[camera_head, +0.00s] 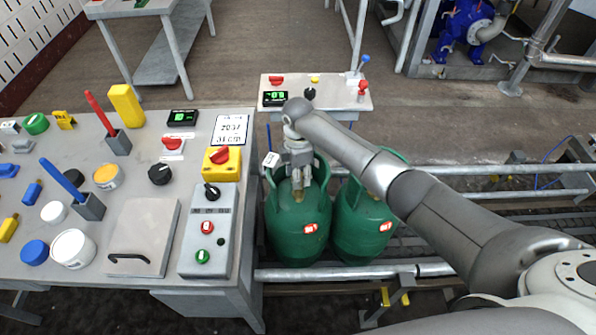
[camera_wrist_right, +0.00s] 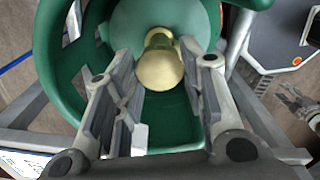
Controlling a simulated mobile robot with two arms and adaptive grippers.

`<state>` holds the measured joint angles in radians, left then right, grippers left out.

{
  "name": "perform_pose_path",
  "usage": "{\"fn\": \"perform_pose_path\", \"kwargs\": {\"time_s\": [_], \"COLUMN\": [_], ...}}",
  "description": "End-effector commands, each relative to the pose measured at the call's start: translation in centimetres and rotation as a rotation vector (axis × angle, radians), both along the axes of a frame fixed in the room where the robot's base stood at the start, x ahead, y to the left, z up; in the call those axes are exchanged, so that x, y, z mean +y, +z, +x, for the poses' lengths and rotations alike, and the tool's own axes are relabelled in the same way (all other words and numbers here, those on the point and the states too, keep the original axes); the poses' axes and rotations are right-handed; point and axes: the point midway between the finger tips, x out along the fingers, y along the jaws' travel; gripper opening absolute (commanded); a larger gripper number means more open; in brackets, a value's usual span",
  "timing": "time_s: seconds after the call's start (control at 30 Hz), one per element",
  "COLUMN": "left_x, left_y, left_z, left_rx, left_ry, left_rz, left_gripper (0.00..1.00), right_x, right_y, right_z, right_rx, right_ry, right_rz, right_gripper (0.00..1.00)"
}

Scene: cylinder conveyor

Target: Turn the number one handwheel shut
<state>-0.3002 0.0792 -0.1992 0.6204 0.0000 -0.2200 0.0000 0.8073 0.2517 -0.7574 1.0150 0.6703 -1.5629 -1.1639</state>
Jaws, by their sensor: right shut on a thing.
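Two green gas cylinders stand side by side on the conveyor in the head view. My right gripper (camera_head: 297,172) reaches down inside the collar of the left cylinder (camera_head: 293,232). In the right wrist view, a pale brass handwheel (camera_wrist_right: 160,72) sits in the middle of the green collar (camera_wrist_right: 55,60). The fingers of my right gripper (camera_wrist_right: 163,80) lie on either side of the handwheel and are shut on it. In the head view the gripper mostly hides the handwheel. No number on it is legible. My left gripper is not in view.
The right cylinder (camera_head: 362,228) stands close beside, partly behind my right arm. A workbench (camera_head: 130,215) with buttons, pots and a control box (camera_head: 209,230) is at the left. A small control panel (camera_head: 330,98) stands behind the cylinders. Conveyor rails (camera_head: 340,273) run in front.

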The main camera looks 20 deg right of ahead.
Motion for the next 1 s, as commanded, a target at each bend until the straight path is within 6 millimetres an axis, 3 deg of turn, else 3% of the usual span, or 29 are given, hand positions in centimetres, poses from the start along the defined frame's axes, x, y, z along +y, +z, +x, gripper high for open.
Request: {"fn": "perform_pose_path", "kwargs": {"time_s": [0.4, 1.0], "left_x": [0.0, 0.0], "left_y": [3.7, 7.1], "left_z": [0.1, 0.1], "left_rx": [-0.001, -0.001], "left_ry": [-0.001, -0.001], "left_rz": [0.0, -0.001], "left_gripper": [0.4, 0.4], "right_x": [0.1, 0.1], "right_y": [0.4, 0.2], "right_z": [0.0, 0.0], "right_rx": [0.003, 0.003], "right_ry": [-0.364, -0.934], "right_rz": [0.002, 0.001], "right_gripper": [0.14, 0.14]}}
